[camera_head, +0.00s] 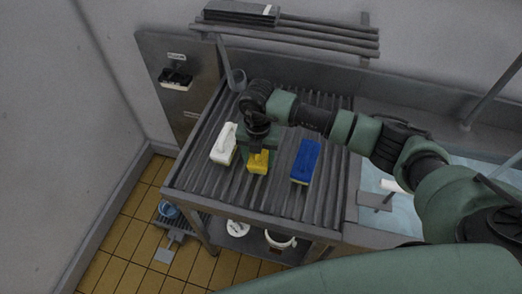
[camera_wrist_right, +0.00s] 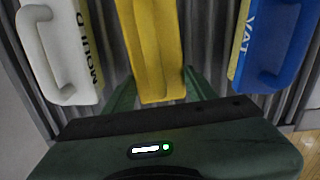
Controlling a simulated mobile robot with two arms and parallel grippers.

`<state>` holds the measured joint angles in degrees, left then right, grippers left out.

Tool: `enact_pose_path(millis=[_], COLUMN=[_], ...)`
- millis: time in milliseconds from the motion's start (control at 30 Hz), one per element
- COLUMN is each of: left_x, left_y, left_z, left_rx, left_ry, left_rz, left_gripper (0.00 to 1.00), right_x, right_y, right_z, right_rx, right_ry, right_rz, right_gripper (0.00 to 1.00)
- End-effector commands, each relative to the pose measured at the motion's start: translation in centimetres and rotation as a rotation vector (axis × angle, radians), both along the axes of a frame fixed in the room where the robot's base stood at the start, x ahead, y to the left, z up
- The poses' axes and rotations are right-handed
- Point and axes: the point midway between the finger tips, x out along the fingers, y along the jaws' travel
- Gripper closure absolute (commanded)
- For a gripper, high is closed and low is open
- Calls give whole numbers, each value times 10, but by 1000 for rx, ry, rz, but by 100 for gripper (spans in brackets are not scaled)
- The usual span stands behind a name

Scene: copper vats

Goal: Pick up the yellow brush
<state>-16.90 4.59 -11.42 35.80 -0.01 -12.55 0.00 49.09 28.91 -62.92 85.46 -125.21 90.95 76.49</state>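The yellow brush (camera_head: 259,162) lies on the ribbed grey drainboard between a white brush (camera_head: 223,144) and a blue brush (camera_head: 305,161). My right gripper (camera_head: 258,147) reaches down from above onto its far part. In the right wrist view the yellow brush (camera_wrist_right: 158,45) runs up between the two green fingers (camera_wrist_right: 160,82), one on each side. The fingers look spread, with no clear grip on it; their tips are partly hidden by the brush. My left gripper is not in view.
The white brush (camera_wrist_right: 62,50) and blue brush (camera_wrist_right: 274,45) stand close on either side. The drainboard (camera_head: 225,188) has bare room in front. A sink basin (camera_head: 400,215) is at right, a pipe shelf (camera_head: 300,38) behind. White buckets (camera_head: 280,240) sit below.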

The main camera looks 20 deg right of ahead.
Motion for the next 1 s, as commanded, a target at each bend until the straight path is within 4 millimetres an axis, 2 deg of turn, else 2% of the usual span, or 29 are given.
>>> enact_pose_path(millis=[33, 67, 367, 533, 667, 767, 1000], left_x=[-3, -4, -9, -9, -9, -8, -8], left_y=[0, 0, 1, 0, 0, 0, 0], left_z=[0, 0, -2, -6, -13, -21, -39], left_rx=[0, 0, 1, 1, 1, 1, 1], left_ry=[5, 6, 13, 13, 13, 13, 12], left_rz=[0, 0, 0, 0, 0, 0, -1], left_gripper=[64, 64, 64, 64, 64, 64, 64], right_x=[0, 0, 1, 2, 2, 2, 2], right_y=[0, 0, 0, 0, 0, 0, 0], right_z=[0, 0, 3, 16, 39, 64, 135], right_rx=[0, 0, 1, 1, 1, 1, 1], right_ry=[0, 0, -2, -4, -8, -9, -8], right_rz=[0, 0, 0, 0, 1, 0, 0], right_gripper=[85, 92, 93, 93, 93, 93, 93])
